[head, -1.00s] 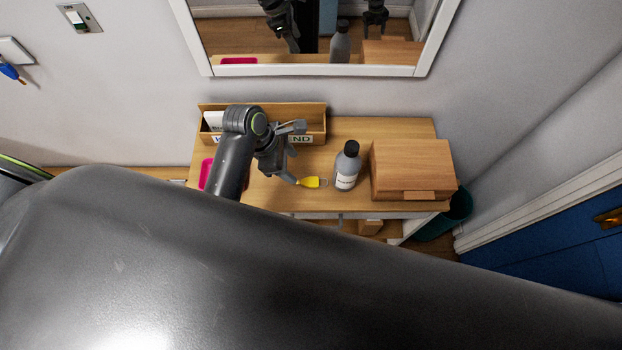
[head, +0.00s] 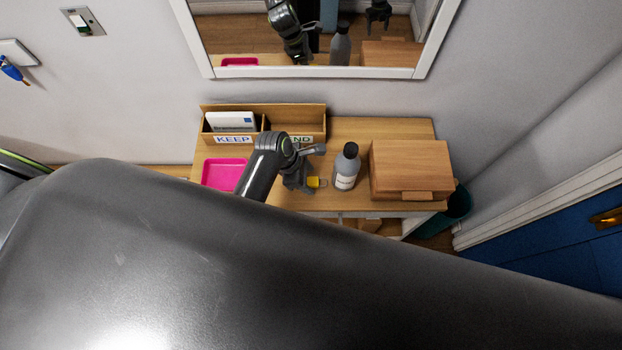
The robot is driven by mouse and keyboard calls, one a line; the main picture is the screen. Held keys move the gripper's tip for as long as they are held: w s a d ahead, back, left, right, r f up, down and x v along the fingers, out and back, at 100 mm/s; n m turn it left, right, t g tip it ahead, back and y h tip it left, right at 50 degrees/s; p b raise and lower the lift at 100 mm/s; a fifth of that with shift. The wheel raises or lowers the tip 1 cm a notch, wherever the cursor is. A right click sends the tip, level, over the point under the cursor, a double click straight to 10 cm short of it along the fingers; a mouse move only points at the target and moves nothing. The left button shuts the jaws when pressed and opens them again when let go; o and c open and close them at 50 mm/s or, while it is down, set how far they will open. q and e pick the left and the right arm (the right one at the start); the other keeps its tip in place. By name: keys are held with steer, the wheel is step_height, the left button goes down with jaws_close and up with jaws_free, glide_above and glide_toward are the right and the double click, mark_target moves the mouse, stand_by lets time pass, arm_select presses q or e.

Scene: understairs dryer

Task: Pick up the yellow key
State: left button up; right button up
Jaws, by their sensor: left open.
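The yellow key (head: 313,182) lies on the wooden table top, just left of the grey bottle. Its yellow head shows, partly covered by my left gripper. My left gripper (head: 308,184) is open and low over the table, right at the key. I cannot tell whether its fingers are on both sides of the key or touching it. My right gripper is not seen directly.
A grey bottle (head: 347,168) stands close to the right of the key, beside a wooden box (head: 412,168). A pink tray (head: 222,173) lies at the left. A wooden sorter (head: 309,112) labelled KEEP stands at the back, holding a white box (head: 231,121). A mirror (head: 320,71) hangs behind.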

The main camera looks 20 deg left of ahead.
arm_select(q)
steer(key=shift+d+f, duration=0.1)
steer(key=shift+f, duration=0.2)
steer(key=c, duration=1.1)
steer(key=shift+o, duration=0.2)
steer(key=shift+r, duration=0.1)
